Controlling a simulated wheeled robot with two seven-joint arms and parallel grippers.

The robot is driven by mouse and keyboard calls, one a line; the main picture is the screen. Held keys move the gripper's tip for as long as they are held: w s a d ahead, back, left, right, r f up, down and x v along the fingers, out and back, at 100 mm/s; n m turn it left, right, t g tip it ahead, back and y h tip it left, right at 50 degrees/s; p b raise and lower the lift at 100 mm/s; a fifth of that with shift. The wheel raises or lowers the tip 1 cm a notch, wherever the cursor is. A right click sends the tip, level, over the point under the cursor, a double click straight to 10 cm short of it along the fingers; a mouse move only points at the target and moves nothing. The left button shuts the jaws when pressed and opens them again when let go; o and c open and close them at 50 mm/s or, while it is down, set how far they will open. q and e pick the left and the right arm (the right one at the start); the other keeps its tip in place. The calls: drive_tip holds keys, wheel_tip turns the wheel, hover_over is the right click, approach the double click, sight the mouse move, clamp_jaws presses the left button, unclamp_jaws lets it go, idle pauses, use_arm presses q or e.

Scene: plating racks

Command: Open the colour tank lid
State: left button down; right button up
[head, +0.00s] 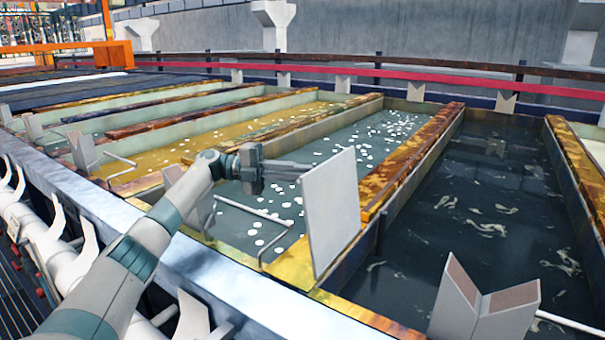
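My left gripper (300,168) reaches in from the left over a tank of dark grey liquid (345,146) dotted with white flecks. A pale upright panel (331,210) stands just right of and below the gripper in the picture, at the tank's near end. A bent light rod (252,210) sits left of the panel, below the gripper. No covering lid is clearly recognisable, and I cannot tell whether the panel is one. My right gripper is not in view.
A tank of yellow-brown liquid (232,129) lies to the left, and a dark tank (478,190) to the right. Rusty beams (415,158) divide the tanks. A V-shaped support (484,308) stands at bottom right. A metal ledge (215,275) runs along the near side.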

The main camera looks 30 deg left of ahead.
use_arm(q)
wheel_tip(320, 180, down, 2)
drive_tip(key=shift+s+f, duration=0.1)
drive_tip(key=shift+d, duration=0.1)
drive_tip(key=c, duration=1.8)
unclamp_jaws()
drive_tip(key=shift+r, duration=0.4)
drive_tip(key=shift+r, duration=0.1)
